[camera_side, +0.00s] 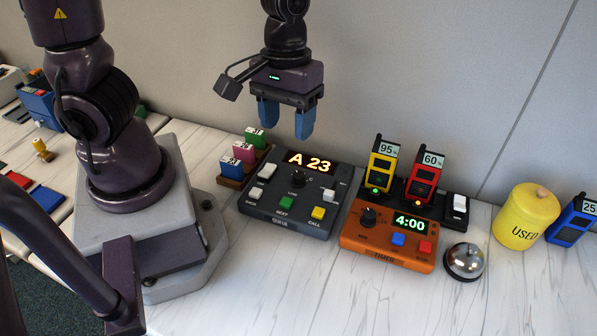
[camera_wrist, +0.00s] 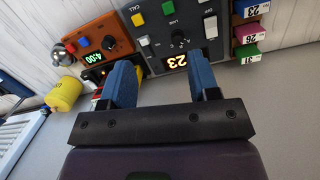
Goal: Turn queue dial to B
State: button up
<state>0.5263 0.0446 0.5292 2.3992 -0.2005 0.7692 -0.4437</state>
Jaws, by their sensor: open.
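The dark grey queue box (camera_side: 285,215) stands on the table, with its lit display (camera_side: 308,162) reading A 23. Its black queue dial (camera_side: 298,181) sits just below the display. A letter C shows beside the dial; its pointer's exact direction is too small to tell. The dial (camera_wrist: 179,38) also shows in the wrist view, beyond and between the fingertips. My gripper (camera_side: 287,122) has blue fingers and hangs above the back of the queue box, pointing down. It is open, empty and apart from the dial. It also shows in the wrist view (camera_wrist: 161,68).
White, green and yellow buttons (camera_side: 319,213) surround the dial. An orange timer (camera_side: 385,238) with its own black knob (camera_side: 368,216) stands right of the box. Colored number tags (camera_side: 244,152) stand at the left. A bell (camera_side: 464,261) and yellow canister (camera_side: 525,217) are farther right.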

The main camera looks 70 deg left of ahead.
aim_at(299, 174)
jog(key=w+a+f+n, duration=0.1)
jog(key=f+n, duration=0.2)
jog(key=f, duration=0.2)
jog(key=w+a+f+n, duration=0.1)
jog(key=f+n, duration=0.3)
jog(key=f, duration=0.2)
jog(key=w+a+f+n+y, duration=0.1)
jog(key=a+f+n, duration=0.1)
jog(key=f+n, duration=0.2)
jog(key=shift+w+f+t, duration=0.15)
jog(key=shift+f, duration=0.35)
jog(key=shift+w+f+t, duration=0.15)
jog(key=shift+f, duration=0.3)
jog(key=c, duration=0.9)
